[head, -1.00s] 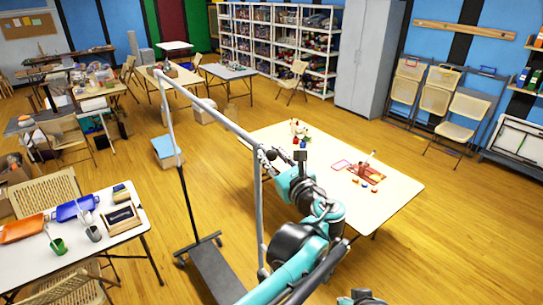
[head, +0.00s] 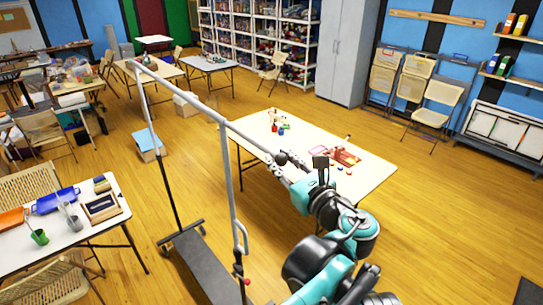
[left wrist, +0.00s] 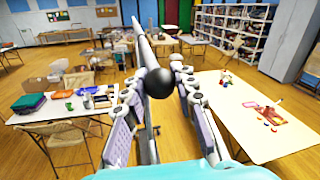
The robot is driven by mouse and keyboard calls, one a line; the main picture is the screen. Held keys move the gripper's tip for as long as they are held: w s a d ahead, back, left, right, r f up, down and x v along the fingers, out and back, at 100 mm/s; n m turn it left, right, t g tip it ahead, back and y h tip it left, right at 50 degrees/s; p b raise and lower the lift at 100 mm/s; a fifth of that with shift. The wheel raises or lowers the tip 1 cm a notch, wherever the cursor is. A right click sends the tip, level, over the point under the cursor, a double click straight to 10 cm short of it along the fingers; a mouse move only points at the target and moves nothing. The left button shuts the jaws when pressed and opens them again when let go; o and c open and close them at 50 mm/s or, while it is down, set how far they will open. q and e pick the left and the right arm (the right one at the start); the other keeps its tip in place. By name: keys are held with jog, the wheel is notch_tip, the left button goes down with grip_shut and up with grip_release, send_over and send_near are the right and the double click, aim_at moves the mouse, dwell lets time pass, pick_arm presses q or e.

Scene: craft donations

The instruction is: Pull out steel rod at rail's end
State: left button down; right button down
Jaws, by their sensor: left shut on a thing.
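The steel rod (head: 254,139) is a thin grey bar that sticks out of the end of the rack's top rail (head: 185,92), beyond the near upright. A dark ball knob (head: 281,158) caps its outer end; in the left wrist view the knob (left wrist: 158,83) sits between the finger pads, with the rod (left wrist: 140,35) running away behind it. My left gripper (head: 289,163) is shut on the rod at its knob end. Whether the rod's inner end is still inside the rail I cannot tell. My right gripper is not in view.
The rack's near upright (head: 233,190) stands beside my left arm, above its dark base (head: 205,268). A white table (head: 370,181) with toys and a red tray (head: 345,157) lies behind and under my left arm. Another table (head: 70,237) stands at the left.

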pick_arm(q)
jog(key=shift+s+d+r, duration=0.1)
jog(key=shift+s+d, duration=0.6)
jog(key=shift+s, duration=0.2)
jog(key=shift+w+a, duration=0.2)
jog(key=shift+w, duration=0.05)
jog(key=c, duration=1.5)
grip_release()
jog(key=shift+w, duration=0.1)
jog(key=o, duration=0.3)
jog(key=shift+s+d, duration=0.1)
jog(key=shift+s, duration=0.1)
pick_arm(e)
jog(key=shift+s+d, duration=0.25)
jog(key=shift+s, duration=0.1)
pick_arm(q)
jog(key=shift+w+r, duration=0.1)
notch_tip(320, 180, up, 10)
jog(key=shift+f, duration=0.15)
